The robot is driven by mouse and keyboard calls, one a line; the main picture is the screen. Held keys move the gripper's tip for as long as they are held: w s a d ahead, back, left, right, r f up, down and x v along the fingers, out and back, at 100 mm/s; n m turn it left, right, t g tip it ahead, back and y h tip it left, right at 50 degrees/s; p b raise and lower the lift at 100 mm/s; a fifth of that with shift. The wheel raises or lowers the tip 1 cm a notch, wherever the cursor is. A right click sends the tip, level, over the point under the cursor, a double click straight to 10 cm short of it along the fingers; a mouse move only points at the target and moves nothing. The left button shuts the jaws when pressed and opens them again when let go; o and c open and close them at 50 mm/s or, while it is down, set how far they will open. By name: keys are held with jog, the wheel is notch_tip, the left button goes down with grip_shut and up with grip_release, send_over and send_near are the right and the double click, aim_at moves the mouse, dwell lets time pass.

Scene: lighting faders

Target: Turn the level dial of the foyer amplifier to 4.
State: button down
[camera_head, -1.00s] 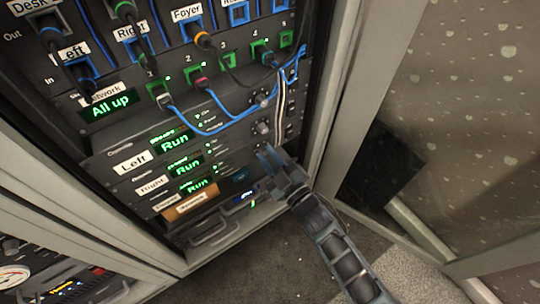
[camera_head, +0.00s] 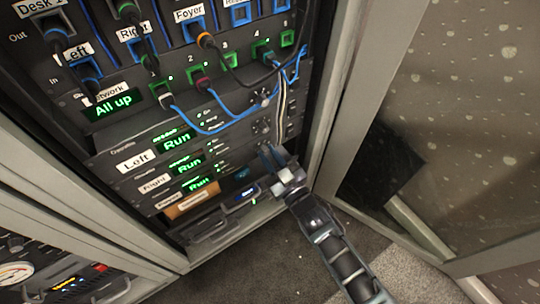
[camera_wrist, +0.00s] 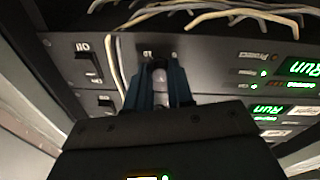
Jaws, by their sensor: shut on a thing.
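Three amplifiers are stacked in the rack, each with a green "Run" display. The upper two carry tags reading Left (camera_head: 144,160) and Right (camera_head: 155,183). The lowest one's tag (camera_head: 168,200) is too blurred to read surely; I take it as the foyer amplifier. My gripper (camera_head: 271,158) is at the right end of this stack. In the wrist view its blue fingers (camera_wrist: 160,82) stand either side of a grey round dial (camera_wrist: 157,67) and are shut on it. The fingers hide much of the dial, and its scale and pointer setting cannot be read.
Blue and black cables hang from the patch panel (camera_head: 210,70) above the amplifiers. A white cable (camera_wrist: 121,75) runs close beside the fingers in the wrist view. A rocker switch (camera_wrist: 89,62) is to their left. The open cabinet door frame (camera_head: 345,95) stands right of my arm.

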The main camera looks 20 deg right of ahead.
jog(key=shift+f, duration=0.1)
jog(key=c, duration=1)
grip_release()
jog(key=p+v, duration=0.1)
jog(key=v, duration=0.6)
jog(key=shift+s+d+p, duration=0.15)
jog(key=shift+s+p, duration=0.2)
jog(key=shift+s, duration=0.05)
